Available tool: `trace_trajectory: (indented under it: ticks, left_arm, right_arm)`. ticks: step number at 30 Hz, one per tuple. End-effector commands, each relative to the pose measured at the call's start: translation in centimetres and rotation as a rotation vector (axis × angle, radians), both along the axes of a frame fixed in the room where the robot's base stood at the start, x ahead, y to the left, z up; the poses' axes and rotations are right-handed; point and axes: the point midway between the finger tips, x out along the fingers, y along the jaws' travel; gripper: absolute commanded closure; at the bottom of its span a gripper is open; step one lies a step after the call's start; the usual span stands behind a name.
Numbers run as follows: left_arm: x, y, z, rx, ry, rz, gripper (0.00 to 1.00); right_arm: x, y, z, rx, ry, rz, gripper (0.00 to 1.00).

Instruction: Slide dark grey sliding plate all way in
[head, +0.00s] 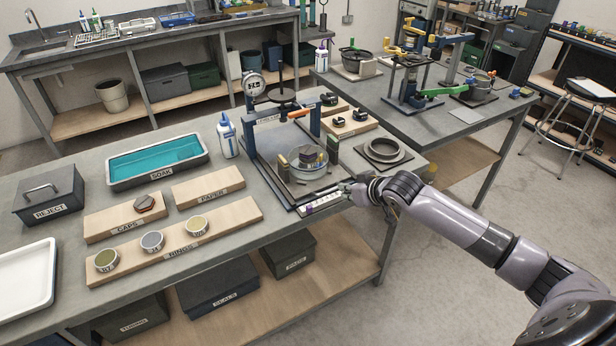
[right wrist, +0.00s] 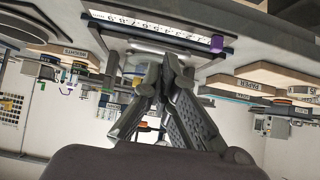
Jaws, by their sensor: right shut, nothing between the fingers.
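The dark grey sliding plate (head: 282,181) lies low in the blue-posted press (head: 318,121) on the near bench. A round metal dish (head: 308,168) with a small stack in it sits on the plate. A white number scale (head: 322,201) with a purple marker (head: 308,210) runs along the press's front edge. My right gripper (head: 352,191) is at the front right of the press, beside the scale's right end. In the right wrist view the fingers (right wrist: 166,72) are shut and empty, close to the scale (right wrist: 150,28); contact is unclear. My left gripper is not in view.
A ring-shaped fixture (head: 384,152) stands right of the press, close to my right arm. A white bottle (head: 227,136) and a teal soak tray (head: 157,160) stand to the left. A board with rings (head: 160,241) lies at front left.

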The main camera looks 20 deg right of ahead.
Motion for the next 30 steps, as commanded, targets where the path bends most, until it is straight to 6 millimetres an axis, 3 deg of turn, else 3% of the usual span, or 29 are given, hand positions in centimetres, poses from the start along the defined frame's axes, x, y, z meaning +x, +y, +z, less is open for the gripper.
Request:
trace_trajectory:
  ticks: [1,4,15,30]
  left_arm:
    - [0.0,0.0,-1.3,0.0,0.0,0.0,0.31]
    - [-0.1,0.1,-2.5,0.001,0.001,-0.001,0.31]
    - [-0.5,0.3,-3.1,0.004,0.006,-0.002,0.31]
    - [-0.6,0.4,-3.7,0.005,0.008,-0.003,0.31]
  right_arm:
    - [0.5,0.0,-1.0,0.001,-0.003,-0.001,1.0]
    - [1.4,0.1,-1.6,0.002,-0.002,-0.001,1.0]
    - [3.8,0.3,-3.3,0.002,-0.001,-0.001,1.0]
    - [5.8,0.4,-3.5,0.002,-0.001,-0.001,1.0]
